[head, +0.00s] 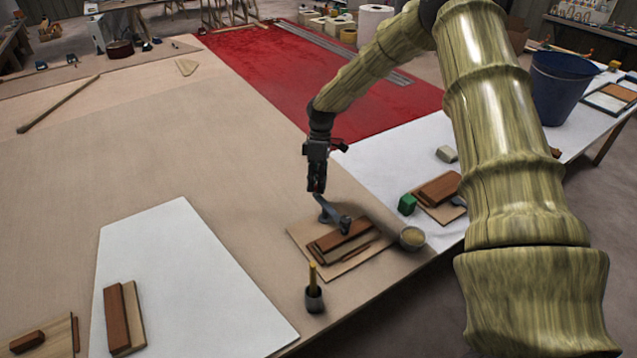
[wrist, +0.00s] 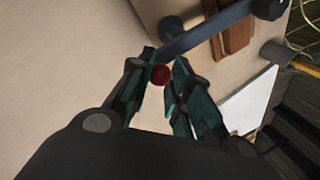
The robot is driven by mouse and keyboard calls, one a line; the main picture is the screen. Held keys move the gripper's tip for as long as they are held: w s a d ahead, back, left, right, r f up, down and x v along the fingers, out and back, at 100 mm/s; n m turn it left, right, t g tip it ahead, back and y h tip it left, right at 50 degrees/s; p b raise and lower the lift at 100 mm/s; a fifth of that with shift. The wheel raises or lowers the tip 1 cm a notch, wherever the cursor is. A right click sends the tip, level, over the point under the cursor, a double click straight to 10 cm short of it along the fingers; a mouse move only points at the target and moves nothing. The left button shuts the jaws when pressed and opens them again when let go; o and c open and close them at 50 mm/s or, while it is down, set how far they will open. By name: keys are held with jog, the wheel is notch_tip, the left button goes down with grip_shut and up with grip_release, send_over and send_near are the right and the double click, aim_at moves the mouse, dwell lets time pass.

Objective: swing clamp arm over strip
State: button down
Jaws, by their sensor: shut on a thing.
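The clamp arm (head: 327,209) is a grey bar at the back edge of a light wooden board (head: 297,236). It also shows in the wrist view (wrist: 205,32), with a dark round part (wrist: 270,7) at its far end. Brown wooden strips (head: 338,242) lie on the board, and part of them shows in the wrist view (wrist: 232,33). My gripper (head: 316,190) is above the arm's back end, pointing down. In the wrist view its fingers (wrist: 160,82) are closed around a small red knob (wrist: 160,74) at the bar's near end. Which strip lies under the arm is unclear.
A small cup (head: 412,239) stands at the board's right corner. A dark pot with a yellow handle (head: 314,297) stands in front.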

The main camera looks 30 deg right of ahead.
dwell(0.4)
jog(key=c, duration=1.3)
grip_release()
jog(key=shift+w+r, duration=0.1)
jog(key=v, duration=1.1)
jog(key=shift+d+r, duration=0.1)
jog(key=shift+r, duration=0.25)
